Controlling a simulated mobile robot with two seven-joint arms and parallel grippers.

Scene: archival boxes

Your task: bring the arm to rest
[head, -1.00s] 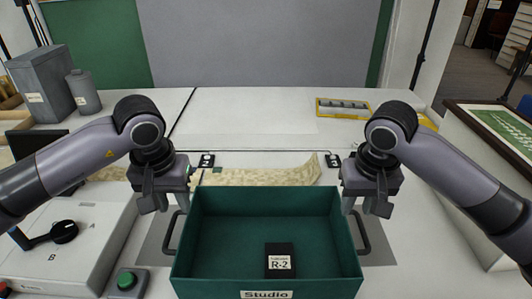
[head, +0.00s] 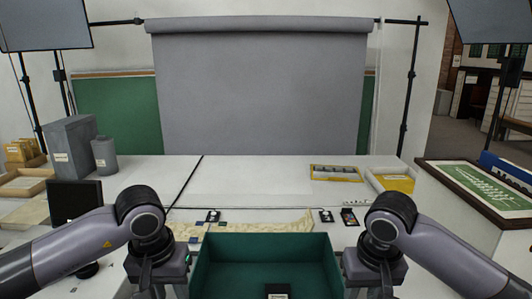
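My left gripper (head: 157,276) is at the left side of a dark green open box (head: 265,257), and my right gripper (head: 374,276) is at its right side. Both hang downward at the bottom of the head view. The fingertips are cut off or hidden, so I cannot tell whether they are open or touch the box. The box's front is below the picture. A small black item (head: 277,290) lies inside it, partly cut off.
Grey containers (head: 72,146) stand at the left, and a yellow tray (head: 336,173) lies at the back right. A framed green panel (head: 485,188) is at the far right.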

